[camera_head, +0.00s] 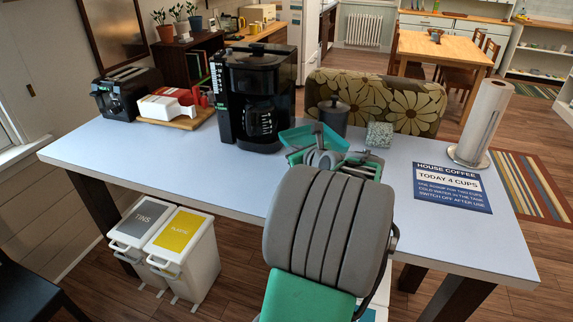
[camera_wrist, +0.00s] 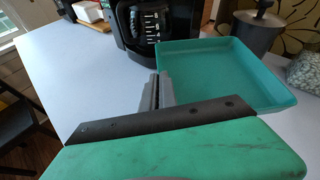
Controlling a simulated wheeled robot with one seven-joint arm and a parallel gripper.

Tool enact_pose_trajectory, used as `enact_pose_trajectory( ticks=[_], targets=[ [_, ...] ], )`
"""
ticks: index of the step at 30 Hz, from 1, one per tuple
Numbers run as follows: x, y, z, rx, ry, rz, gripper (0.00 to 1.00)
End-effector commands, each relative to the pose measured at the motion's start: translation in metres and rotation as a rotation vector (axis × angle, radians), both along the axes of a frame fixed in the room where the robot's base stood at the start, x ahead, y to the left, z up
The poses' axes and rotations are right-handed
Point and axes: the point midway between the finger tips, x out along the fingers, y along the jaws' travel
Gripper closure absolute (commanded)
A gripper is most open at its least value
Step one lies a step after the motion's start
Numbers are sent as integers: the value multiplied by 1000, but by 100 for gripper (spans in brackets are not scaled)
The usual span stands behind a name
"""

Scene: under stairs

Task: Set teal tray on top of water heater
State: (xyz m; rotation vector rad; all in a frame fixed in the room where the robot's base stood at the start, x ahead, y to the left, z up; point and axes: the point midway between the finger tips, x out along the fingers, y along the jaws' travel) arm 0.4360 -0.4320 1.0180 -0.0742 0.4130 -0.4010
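The teal tray (camera_head: 296,137) is a shallow, open, empty box at the middle of the table, in front of a black machine. It fills the upper right of the wrist view (camera_wrist: 225,75). My gripper (camera_head: 318,132) is at the tray's left wall in the wrist view (camera_wrist: 158,82). Its grey fingers are close together and look shut on that wall. Whether the tray touches the table is unclear.
Behind the tray stand a dark canister (camera_head: 333,115) and a speckled block (camera_head: 379,135). A toaster (camera_head: 126,93) and a board with white and red items (camera_head: 180,120) are at left. A paper roll (camera_head: 485,115) and a sign (camera_head: 451,187) are at right. The table's front left is clear.

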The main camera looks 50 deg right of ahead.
Motion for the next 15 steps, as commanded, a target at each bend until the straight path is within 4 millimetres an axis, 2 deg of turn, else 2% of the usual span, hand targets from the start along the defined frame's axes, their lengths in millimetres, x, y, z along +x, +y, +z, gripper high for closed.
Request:
enact_pose_trajectory(
  ticks=[1,3,11,15],
  targets=[
    [8,-3,-17,10,4,2,100],
    [18,-10,-31,8,3,1,100],
    [37,-21,-56,3,2,0,100],
    [37,-21,-82,6,3,-1,100]
  ],
)
